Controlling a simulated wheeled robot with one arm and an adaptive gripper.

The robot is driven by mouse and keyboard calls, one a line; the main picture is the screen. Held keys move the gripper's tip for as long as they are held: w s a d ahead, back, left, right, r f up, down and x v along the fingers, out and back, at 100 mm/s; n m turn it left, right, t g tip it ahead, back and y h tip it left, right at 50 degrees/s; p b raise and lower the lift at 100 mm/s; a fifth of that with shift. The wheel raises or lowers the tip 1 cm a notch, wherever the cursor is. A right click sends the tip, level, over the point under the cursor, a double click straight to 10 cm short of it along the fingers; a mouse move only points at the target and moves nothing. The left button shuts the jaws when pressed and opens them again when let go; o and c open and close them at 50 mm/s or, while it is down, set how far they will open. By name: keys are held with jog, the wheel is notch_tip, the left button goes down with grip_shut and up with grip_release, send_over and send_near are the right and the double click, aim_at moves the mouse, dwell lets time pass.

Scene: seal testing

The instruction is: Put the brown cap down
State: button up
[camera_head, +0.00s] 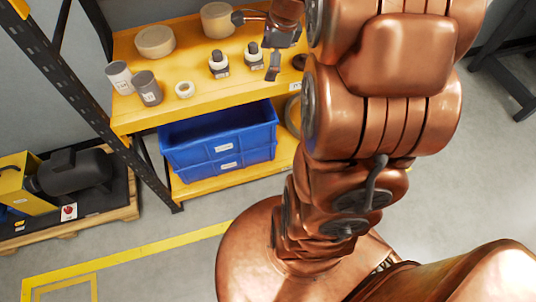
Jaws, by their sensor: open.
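A dark brown round piece (299,62), which looks like the brown cap, lies on the yellow shelf top (215,97), partly hidden behind my arm. My gripper (257,44) is over the right part of this shelf. Its dark fingers are spread apart, one reaching left and one pointing down, and no cap shows between them. The downward finger appears close to a small black-and-white fitting (254,54); I cannot tell if they touch.
The shelf top also holds a tan disc (155,42), a tan cylinder (217,20), a second fitting (218,65), a white ring (184,89), a white cup (119,77) and a grey cup (147,88). Blue crates (219,138) sit below. A black post (88,120) stands left.

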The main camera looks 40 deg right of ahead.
jog(key=s+a+n+g, duration=0.3)
jog(key=s+a+n, duration=0.8)
jog(key=a+n, duration=0.2)
jog(key=s+a+n+g+h, duration=0.1)
jog(key=s+a+n, duration=0.3)
jog(key=s+n, duration=0.7)
jog(key=shift+s+a, duration=0.2)
jog(key=shift+s, duration=0.1)
jog(key=shift+r, duration=0.15)
